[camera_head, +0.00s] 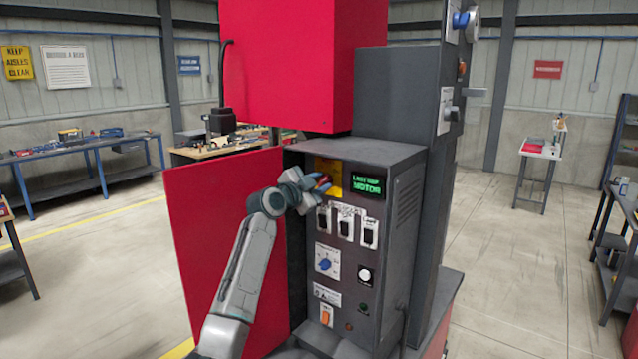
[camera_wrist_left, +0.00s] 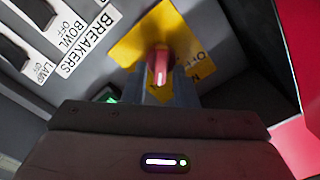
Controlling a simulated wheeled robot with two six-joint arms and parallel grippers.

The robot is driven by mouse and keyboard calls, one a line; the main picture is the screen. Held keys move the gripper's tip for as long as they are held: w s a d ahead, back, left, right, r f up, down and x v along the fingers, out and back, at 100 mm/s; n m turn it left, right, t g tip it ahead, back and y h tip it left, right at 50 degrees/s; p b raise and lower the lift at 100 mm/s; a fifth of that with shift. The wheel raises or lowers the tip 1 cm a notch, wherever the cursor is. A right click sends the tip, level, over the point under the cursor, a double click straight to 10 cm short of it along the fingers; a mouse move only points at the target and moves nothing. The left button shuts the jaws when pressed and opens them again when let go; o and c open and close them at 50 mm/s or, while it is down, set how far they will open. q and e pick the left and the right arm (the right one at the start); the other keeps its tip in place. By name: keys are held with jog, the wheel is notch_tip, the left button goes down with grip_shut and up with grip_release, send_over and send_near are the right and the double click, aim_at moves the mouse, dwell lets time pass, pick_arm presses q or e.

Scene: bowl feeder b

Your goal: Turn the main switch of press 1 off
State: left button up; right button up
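The main switch is a red handle (camera_wrist_left: 158,68) on a yellow plate (camera_head: 333,168) at the upper left of the grey control panel (camera_head: 345,275). The plate also shows in the left wrist view (camera_wrist_left: 140,45), with an OFF label to the right of the handle. My left gripper (camera_head: 318,184) is at the switch. In the left wrist view its two grey fingers (camera_wrist_left: 160,90) sit close on both sides of the handle, with no clear gap. The fingers hide the handle's base and part of the plate. My right gripper is in neither view.
A lit green display (camera_head: 367,186) is right of the plate. A red door (camera_head: 222,225) stands open at the left.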

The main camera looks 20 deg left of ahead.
pick_arm(q)
grip_shut()
jog(key=shift+n+b, duration=0.55)
jog(key=shift+n, duration=0.15)
jog(key=shift+a+n+b, duration=0.1)
jog(key=shift+n+b, duration=0.55)
jog(key=shift+n, duration=0.55)
jog(key=n+b, duration=0.1)
jog(key=n, duration=0.2)
jog(key=shift+a+n, duration=0.1)
jog(key=shift+n, duration=0.3)
jog(key=n, duration=0.4)
jog(key=shift+w+a+r, duration=0.1)
jog(key=shift+a, duration=0.05)
jog(key=n, duration=0.6)
jog(key=shift+a+p, duration=0.15)
jog(key=shift+p, duration=0.15)
jog(key=shift+n, duration=0.3)
